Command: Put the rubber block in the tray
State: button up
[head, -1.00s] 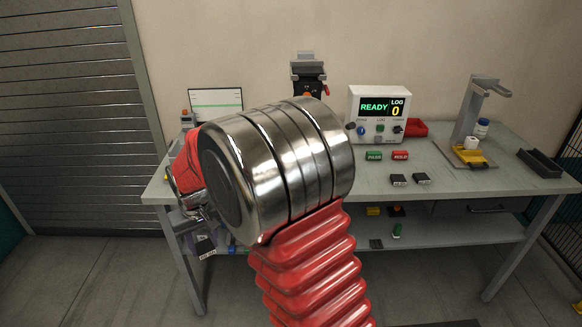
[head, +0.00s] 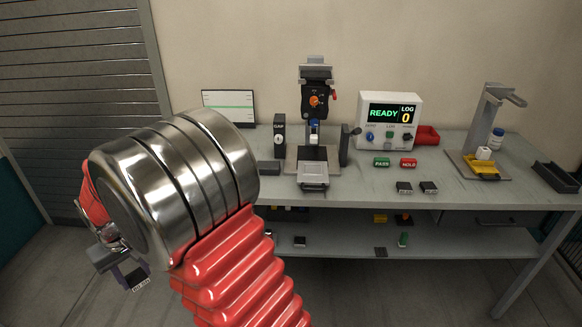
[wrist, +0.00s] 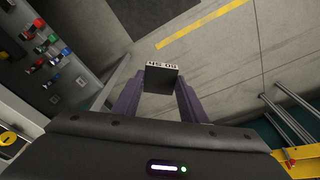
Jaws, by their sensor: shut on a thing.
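My gripper (head: 122,270) hangs low at the left of the head view, in front of the bench and off its left end. It is shut on a dark rubber block (wrist: 161,78), with one purple finger on each side. The block has a white label with black characters, and it also shows in the head view (head: 139,281). A dark open tray (head: 556,178) sits at the right end of the bench, well away from my gripper. It looks empty.
The bench (head: 350,195) holds a test stand (head: 316,95), a READY display box (head: 390,118), two dark labelled blocks (head: 416,188), a red bin (head: 428,136) and a grey stand with a yellow part (head: 483,167). A lower shelf (head: 350,230) holds small items.

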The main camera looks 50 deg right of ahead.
aim_at(313, 170)
jog(key=u, duration=0.6)
jog(key=k, duration=0.6)
jog(key=z, duration=0.7)
jog(key=k, duration=0.65)
jog(key=z, duration=0.65)
jog(key=i, duration=1.55)
jog(key=u, duration=0.25)
